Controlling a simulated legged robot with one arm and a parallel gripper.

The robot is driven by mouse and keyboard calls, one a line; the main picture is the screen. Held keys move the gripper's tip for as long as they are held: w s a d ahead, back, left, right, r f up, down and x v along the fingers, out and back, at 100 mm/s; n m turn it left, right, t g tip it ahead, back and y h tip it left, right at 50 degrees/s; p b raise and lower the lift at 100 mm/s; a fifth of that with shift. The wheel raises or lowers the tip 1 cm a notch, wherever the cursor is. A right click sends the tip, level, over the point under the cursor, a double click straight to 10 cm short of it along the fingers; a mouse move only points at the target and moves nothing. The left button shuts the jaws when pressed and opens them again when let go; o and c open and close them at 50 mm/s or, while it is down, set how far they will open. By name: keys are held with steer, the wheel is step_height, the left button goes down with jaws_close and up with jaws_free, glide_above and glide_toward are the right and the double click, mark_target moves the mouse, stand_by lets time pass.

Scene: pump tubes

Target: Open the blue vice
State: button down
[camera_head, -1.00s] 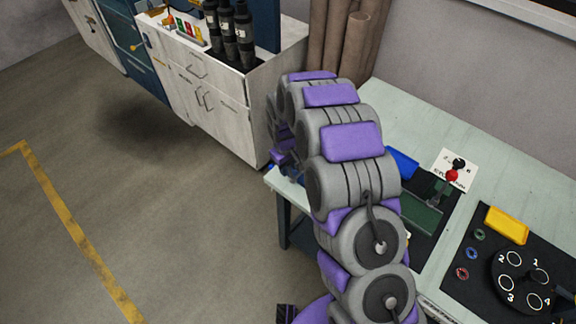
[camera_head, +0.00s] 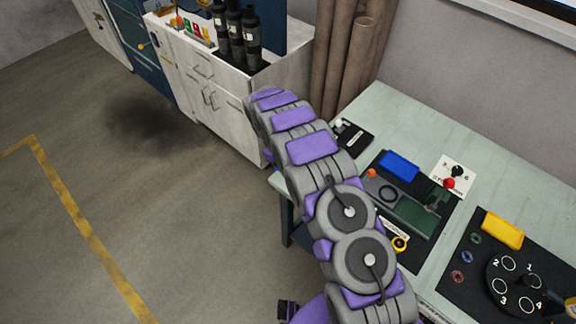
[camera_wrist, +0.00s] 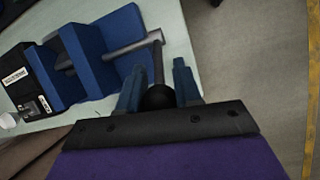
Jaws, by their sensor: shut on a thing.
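The blue vice (camera_wrist: 92,60) is on the pale table in the wrist view, with its jaws left of centre. Its grey screw (camera_wrist: 125,49) runs right to the vice handle (camera_wrist: 158,62), a bar ending in a dark ball near my palm. My gripper (camera_wrist: 158,72) has one blue finger on each side of this bar and is shut on it. In the head view my arm reaches over the table's left end and hides my gripper and the vice.
A black block with a white label (camera_wrist: 24,90) stands beside the vice. The table (camera_head: 392,108) also holds a blue block (camera_head: 399,165), a red-knobbed lever (camera_head: 449,183), a yellow block (camera_head: 502,230) and a numbered dial (camera_head: 520,284). Open floor (camera_head: 120,215) lies left.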

steer(key=shift+w+a+f+h, duration=0.15)
steer(key=shift+f+h, duration=0.05)
steer(key=shift+h, duration=0.1)
steer(key=shift+g, duration=0.3)
steer(key=c, duration=0.9)
jaws_free()
steer(key=shift+o, duration=0.2)
steer(key=shift+r, duration=0.1)
